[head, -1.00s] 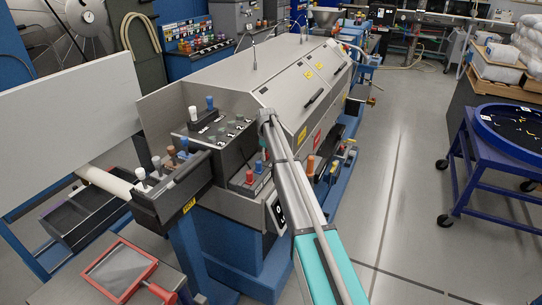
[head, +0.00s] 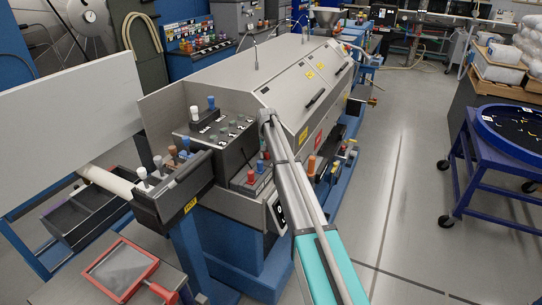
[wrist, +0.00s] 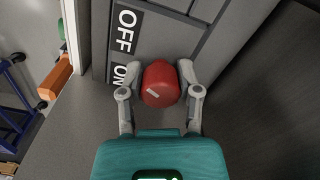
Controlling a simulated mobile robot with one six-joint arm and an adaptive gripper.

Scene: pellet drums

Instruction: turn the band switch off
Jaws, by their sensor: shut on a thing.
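The band switch's red knob (wrist: 160,86) sits between the fingertips of my gripper (wrist: 162,74) in the wrist view, one finger on each side. My gripper is shut on it. The knob stands beside the ON label (wrist: 126,75), with the OFF label (wrist: 127,32) further up the same grey panel. In the head view my arm reaches to the near end of the grey machine (head: 235,95). A black-and-white label (head: 279,211) shows there beside my arm. The red knob and my gripper cannot be made out in that view.
A black control box (head: 222,140) with several levers stands left of my arm. An orange handle (wrist: 57,76) shows at the left of the wrist view. A blue cart (head: 490,165) stands to the right, with clear floor between it and the machine.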

